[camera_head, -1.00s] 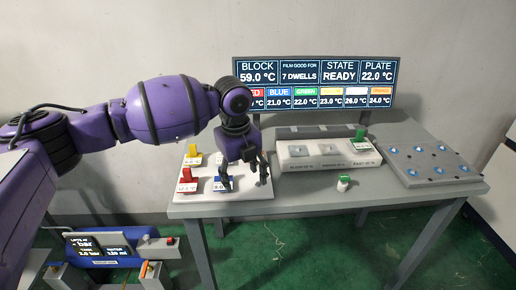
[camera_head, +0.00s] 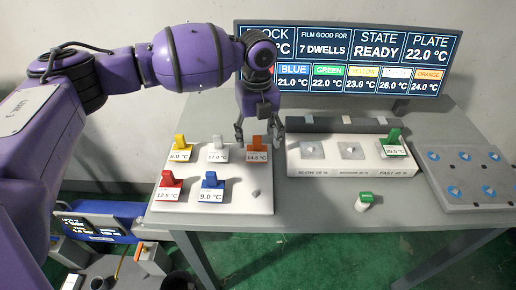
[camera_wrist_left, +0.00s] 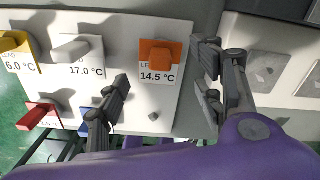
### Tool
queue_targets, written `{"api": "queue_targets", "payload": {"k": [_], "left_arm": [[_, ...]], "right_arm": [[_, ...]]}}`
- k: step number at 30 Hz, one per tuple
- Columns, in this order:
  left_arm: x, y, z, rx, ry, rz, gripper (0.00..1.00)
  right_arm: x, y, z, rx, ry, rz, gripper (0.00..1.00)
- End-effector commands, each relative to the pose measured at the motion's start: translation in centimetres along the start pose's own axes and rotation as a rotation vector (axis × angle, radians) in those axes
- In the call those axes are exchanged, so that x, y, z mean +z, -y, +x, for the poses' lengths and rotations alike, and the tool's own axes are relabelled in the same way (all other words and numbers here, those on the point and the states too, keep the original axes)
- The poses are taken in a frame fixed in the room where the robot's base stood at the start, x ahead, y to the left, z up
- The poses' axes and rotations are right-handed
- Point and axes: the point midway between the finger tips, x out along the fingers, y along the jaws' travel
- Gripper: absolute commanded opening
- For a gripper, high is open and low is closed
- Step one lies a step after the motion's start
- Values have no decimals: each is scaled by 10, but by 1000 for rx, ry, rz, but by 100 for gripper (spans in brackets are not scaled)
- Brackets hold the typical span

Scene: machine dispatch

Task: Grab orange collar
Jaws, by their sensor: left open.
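The orange collar (camera_head: 257,149) stands at the back right of the white tray (camera_head: 240,201), with a label reading 14.5 °C. It also shows in the left wrist view (camera_wrist_left: 161,55), upright on the tray. My left gripper (camera_head: 258,138) is open just above and behind the orange collar in the head view. In the left wrist view its two fingers (camera_wrist_left: 163,92) are spread to either side of the collar, with the collar a little beyond the gap and no contact visible. My right gripper is not in view.
Yellow (camera_head: 180,148), white (camera_head: 217,150), red (camera_head: 170,187) and blue (camera_head: 211,187) collars share the tray. A block (camera_head: 340,165) holding a green collar (camera_head: 392,143) stands to the right. A small green-topped piece (camera_head: 364,200) is in front of it. A plate with blue spots (camera_head: 470,180) is at far right.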

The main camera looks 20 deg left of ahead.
Motion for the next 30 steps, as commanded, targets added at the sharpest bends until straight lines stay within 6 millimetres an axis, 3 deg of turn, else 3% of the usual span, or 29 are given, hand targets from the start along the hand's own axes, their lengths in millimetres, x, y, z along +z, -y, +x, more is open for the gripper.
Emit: {"api": "queue_targets", "payload": {"k": [10,19,30], "left_arm": [[1,-3,46,1,1,-1,61],[1,-3,52,-1,1,-1,61],[0,-2,52,-1,0,-1,15]], "right_arm": [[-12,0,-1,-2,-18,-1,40],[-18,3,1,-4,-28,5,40],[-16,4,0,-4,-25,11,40]]}}
